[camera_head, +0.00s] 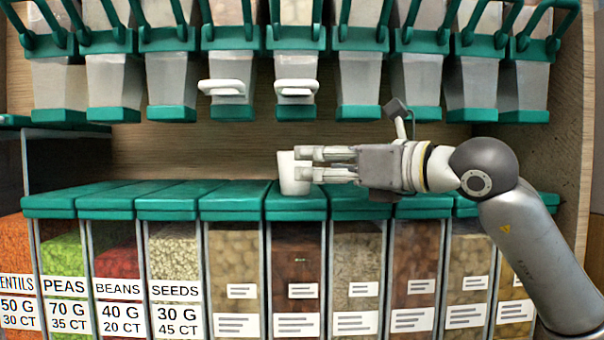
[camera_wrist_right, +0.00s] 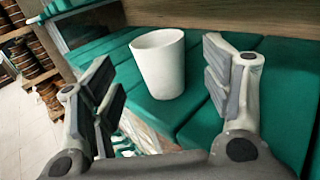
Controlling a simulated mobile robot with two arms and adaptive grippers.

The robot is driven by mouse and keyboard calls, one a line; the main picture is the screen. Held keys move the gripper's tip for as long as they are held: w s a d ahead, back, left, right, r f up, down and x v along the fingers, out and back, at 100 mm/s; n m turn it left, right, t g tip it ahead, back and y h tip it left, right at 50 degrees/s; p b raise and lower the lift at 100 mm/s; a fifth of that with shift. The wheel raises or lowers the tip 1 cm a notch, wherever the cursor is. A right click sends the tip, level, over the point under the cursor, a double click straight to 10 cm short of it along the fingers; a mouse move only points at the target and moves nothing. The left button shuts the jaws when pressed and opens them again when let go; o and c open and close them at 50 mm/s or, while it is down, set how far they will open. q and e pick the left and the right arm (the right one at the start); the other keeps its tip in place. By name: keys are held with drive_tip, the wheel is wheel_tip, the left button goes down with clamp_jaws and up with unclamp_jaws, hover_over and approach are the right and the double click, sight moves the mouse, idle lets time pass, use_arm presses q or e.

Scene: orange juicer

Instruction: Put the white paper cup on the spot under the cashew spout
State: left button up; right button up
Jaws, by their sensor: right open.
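The white paper cup (camera_head: 288,180) stands upright on a green bin lid, below a spout with a white handle (camera_head: 297,89). The cup also shows in the right wrist view (camera_wrist_right: 160,68). My right gripper (camera_head: 311,163) is open, reaching in from the right with its fingertips close to the cup. In the wrist view the cup lies between the two spread fingers, with a gap on each side. A second spout with a white handle (camera_head: 222,88) hangs to the left. I cannot tell from any label which spout is cashew. My left gripper is not in view.
A row of green-framed dispensers (camera_head: 369,80) hangs above. Green-lidded bins (camera_head: 165,203) line the front below, with a wooden back panel (camera_head: 190,155) behind. The lids left of the cup are clear. My right arm covers space over the right-hand lids.

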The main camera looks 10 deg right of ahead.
drive_tip(key=b+v, duration=0.1)
drive_tip(key=v, duration=0.4)
drive_tip(key=shift+s+d, duration=0.2)
drive_tip(key=shift+s, duration=0.05)
